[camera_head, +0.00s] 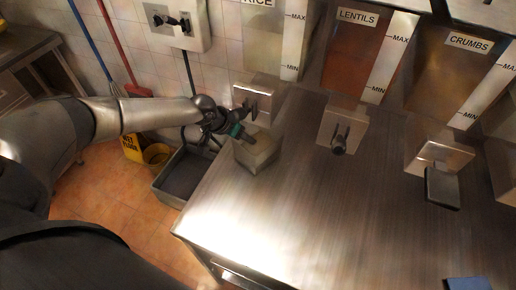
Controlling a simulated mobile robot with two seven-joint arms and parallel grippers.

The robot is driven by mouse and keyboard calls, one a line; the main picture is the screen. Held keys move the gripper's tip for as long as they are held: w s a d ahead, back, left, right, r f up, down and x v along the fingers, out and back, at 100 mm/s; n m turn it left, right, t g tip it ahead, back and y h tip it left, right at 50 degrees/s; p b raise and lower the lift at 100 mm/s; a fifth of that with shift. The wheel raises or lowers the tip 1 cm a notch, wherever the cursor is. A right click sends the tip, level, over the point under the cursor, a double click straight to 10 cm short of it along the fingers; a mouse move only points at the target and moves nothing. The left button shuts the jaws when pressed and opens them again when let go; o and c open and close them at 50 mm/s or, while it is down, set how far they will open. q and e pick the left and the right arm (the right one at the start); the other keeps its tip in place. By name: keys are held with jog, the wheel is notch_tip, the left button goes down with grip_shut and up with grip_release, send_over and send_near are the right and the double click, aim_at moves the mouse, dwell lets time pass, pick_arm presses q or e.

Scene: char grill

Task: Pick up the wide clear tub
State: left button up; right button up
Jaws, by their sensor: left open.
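The wide clear tub (262,154) is a squarish, see-through container on the left end of the steel counter, below and in front of the rice dispenser. My left gripper (242,132) reaches in from the left at the tub's upper left rim. It is open, with a green part showing by the rim. I cannot tell whether its fingers touch or straddle the tub wall. The arm hides part of the tub's left back side. My right gripper is not in view.
Rice (260,40), lentils (350,60) and crumbs (445,72) dispensers stand along the back. The counter's front middle is clear.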

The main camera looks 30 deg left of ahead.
pick_arm(q)
jog(key=shift+c, duration=0.2)
grip_shut()
dwell(1.2)
jog(key=shift+w, duration=0.1)
